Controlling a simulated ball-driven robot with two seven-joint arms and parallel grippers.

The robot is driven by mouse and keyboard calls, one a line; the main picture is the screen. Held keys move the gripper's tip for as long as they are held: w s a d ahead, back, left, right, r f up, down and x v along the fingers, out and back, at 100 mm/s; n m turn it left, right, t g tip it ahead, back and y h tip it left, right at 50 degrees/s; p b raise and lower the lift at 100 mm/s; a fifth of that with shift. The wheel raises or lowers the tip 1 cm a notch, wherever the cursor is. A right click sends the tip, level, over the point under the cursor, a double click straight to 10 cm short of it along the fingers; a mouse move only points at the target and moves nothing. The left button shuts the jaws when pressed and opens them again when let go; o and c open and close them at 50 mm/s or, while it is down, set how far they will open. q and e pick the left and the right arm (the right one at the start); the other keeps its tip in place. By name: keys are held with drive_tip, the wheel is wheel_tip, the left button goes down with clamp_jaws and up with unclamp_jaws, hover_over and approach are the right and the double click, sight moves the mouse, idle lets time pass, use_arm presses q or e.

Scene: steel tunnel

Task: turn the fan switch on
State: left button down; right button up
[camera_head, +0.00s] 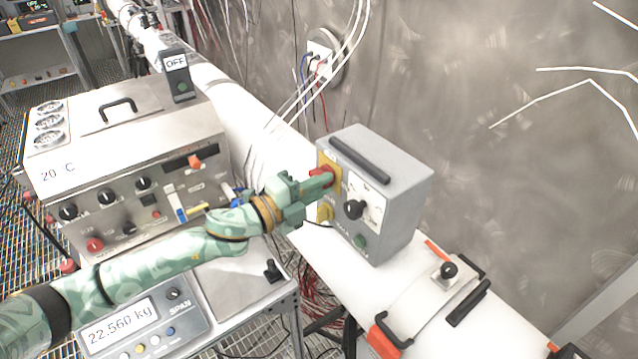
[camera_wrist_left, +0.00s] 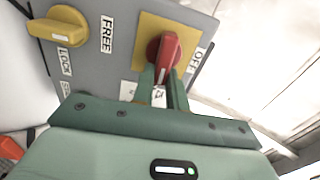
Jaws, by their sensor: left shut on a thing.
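A grey control box (camera_head: 405,185) stands on the white pipe. Its side face carries a red rotary switch (camera_wrist_left: 165,50) on a yellow plate (camera_wrist_left: 184,38), with an OFF label (camera_wrist_left: 197,62) beside it. Another label below the switch is partly hidden by my fingers. My left gripper (camera_head: 322,181) reaches the box from the left and is shut on the red switch; its fingers show in the left wrist view (camera_wrist_left: 164,88). A yellow knob (camera_wrist_left: 57,27) with LOCK and FREE labels sits beside the switch. My right gripper is not in view.
A steel unit (camera_head: 120,150) with knobs and a small box reading OFF (camera_head: 177,63) stand left. A scale display (camera_head: 120,325) reads 22.560 kg below my arm. The white pipe (camera_head: 480,325) carries a clamp with black handles. A grey wall rises behind.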

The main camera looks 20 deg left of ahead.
use_arm(q)
drive_tip(key=shift+f+m, duration=0.15)
drive_tip(key=shift+m, duration=0.25)
drive_tip(key=c, duration=1.4)
unclamp_jaws()
drive_tip(key=b+v, duration=0.4)
drive_tip(key=v, duration=1.2)
drive_tip(key=shift+s+b, duration=0.2)
drive_tip(key=shift+b, duration=0.2)
drive_tip(key=shift+a, duration=0.1)
